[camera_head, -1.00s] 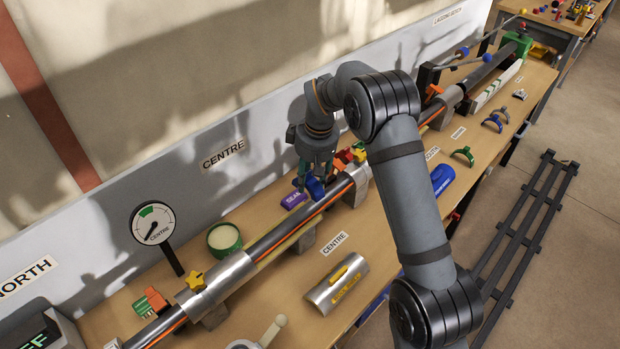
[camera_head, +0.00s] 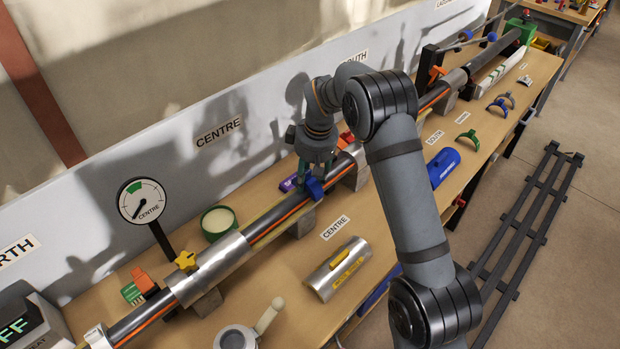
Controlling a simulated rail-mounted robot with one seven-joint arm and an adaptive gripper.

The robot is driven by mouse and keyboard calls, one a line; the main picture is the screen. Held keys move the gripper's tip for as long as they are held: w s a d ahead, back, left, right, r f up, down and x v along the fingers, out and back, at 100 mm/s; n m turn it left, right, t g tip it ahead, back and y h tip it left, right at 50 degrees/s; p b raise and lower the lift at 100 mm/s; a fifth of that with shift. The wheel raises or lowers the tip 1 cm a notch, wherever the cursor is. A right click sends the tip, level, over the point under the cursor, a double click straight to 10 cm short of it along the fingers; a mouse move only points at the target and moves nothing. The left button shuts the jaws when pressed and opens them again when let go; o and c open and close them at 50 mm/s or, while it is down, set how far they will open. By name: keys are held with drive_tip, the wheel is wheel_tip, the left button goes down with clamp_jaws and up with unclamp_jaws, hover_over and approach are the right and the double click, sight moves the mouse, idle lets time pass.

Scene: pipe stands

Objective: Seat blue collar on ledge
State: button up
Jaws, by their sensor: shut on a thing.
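My gripper (camera_head: 316,172) points down at the long dark pipe (camera_head: 275,222) in the middle of the bench. It is shut on the blue collar (camera_head: 315,188), whose lower part shows below the fingers. The collar is over the pipe, left of a grey pipe stand (camera_head: 356,178); whether it touches the pipe is not clear. The fingers hide the collar's upper part. I cannot tell which surface is the ledge.
A purple block (camera_head: 288,184) lies behind the pipe, close to my gripper. A silver sleeve (camera_head: 212,268) with a yellow knob (camera_head: 186,260) wraps the pipe at left. A gauge (camera_head: 144,202) and green-rimmed round container (camera_head: 219,222) stand behind. A silver half-shell (camera_head: 338,270) lies in front.

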drive_tip(key=shift+s+d+f, duration=0.1)
drive_tip(key=shift+s+f, duration=0.2)
drive_tip(key=shift+f, duration=0.2)
drive_tip(key=o, duration=1.2)
drive_tip(key=shift+w+f, duration=0.1)
drive_tip(key=shift+w, duration=0.05)
drive_tip(key=shift+w+r, duration=0.1)
drive_tip(key=shift+r, duration=0.25)
drive_tip(key=r, duration=0.4)
drive_tip(key=s+r, duration=0.1)
drive_tip(key=r, duration=0.2)
drive_tip(key=d+r, duration=0.1)
drive_tip(key=r, duration=0.3)
drive_tip(key=shift+s+r, duration=0.25)
drive_tip(key=shift+r, duration=0.05)
drive_tip(key=shift+f, duration=0.1)
